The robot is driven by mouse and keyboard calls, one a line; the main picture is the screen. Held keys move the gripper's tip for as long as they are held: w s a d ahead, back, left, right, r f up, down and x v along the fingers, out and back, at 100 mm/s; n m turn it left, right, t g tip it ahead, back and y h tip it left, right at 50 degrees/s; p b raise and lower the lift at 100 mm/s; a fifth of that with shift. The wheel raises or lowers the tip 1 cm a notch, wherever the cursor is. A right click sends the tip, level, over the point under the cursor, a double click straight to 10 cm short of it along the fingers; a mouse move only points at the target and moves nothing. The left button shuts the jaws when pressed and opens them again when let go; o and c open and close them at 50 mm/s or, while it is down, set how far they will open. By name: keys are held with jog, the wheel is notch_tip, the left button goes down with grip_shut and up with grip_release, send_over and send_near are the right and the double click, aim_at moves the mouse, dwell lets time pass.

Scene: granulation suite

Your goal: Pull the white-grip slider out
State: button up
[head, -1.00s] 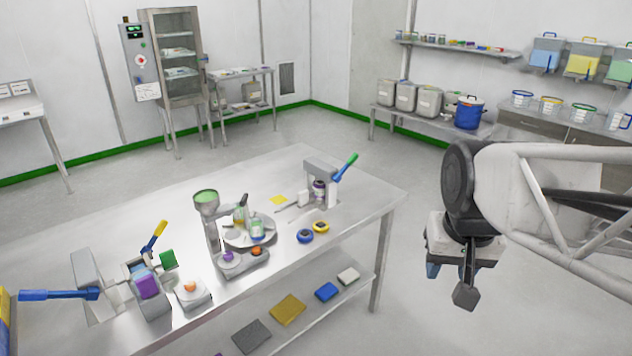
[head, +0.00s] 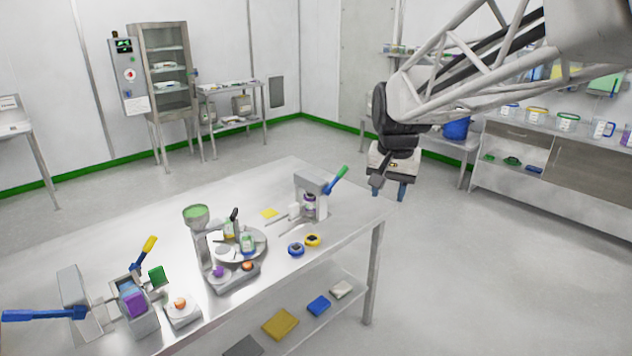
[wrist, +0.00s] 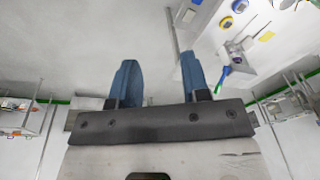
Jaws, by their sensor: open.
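A small grey press (head: 311,186) with a green-tipped blue lever (head: 337,179) stands near the table's far right corner. A small white block (head: 294,211) at its left side looks like the white grip of a slider; how far it is in is too small to tell. My gripper (head: 387,188) hangs to the right of the press, beyond the table's right edge, open and empty, touching nothing. In the wrist view my two blue fingers (wrist: 158,62) are spread apart, and the press (wrist: 238,48) shows to their right.
A yellow-handled device (head: 146,252) is farther left. Floor right of the table is clear.

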jog(key=w+a+f+m, duration=0.1)
jog(key=w+a, duration=0.1)
jog(key=w, duration=0.5)
jog(key=w+a+f, duration=0.1)
jog(key=w+a, duration=0.2)
jog(key=w, duration=0.3)
jog(key=m+g, duration=0.2)
jog(key=m, duration=0.3)
send_over(294, 204)
jog(key=f, duration=2.5)
jog(key=shift+s+d, duration=0.1)
jog(key=shift+s, duration=0.1)
jog(key=shift+w+a+f, duration=0.15)
jog(key=shift+a+f, duration=0.05)
jog(key=shift+f, duration=0.1)
jog(key=shift+f, duration=0.1)
jog(key=shift+f, duration=3.8)
